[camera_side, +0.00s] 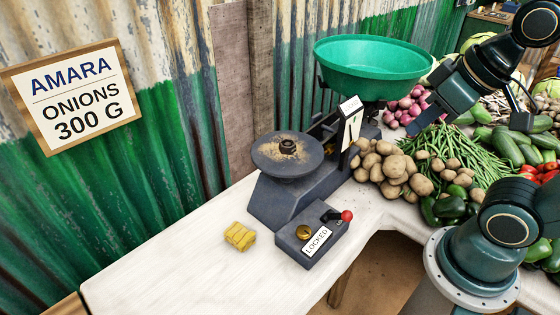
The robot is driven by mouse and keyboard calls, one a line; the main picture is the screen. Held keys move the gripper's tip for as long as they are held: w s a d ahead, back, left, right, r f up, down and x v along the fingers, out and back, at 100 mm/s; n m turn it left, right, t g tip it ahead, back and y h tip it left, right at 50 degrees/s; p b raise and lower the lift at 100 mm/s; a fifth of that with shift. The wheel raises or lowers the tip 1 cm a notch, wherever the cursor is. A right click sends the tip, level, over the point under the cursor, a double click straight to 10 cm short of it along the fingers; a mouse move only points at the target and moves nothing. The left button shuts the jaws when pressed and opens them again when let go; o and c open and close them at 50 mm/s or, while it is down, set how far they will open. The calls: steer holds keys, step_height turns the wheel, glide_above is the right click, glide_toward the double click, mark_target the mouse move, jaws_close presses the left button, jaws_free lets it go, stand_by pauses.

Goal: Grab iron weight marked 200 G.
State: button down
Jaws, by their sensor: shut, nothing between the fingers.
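No weight with a readable 200 G mark shows in this view. My gripper (416,122) is at the upper right, above the vegetables and beside the green pan, far from the yellow block. It is shut and empty. The dark scale (270,200) has a round, rust-stained plate (287,154) on its left and a green pan (372,66) on its right.
A dark box (312,238) with a LOCKED label, brass disc and red-knobbed lever stands before the scale. Potatoes (385,168), onions (408,108) and green beans (470,150) crowd the right. A sign (75,95) reads AMARA ONIONS 300 G. The left tabletop (170,265) is clear.

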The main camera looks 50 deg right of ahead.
steer(key=c, duration=0.8)
jaws_free()
steer(key=shift+c, duration=0.2)
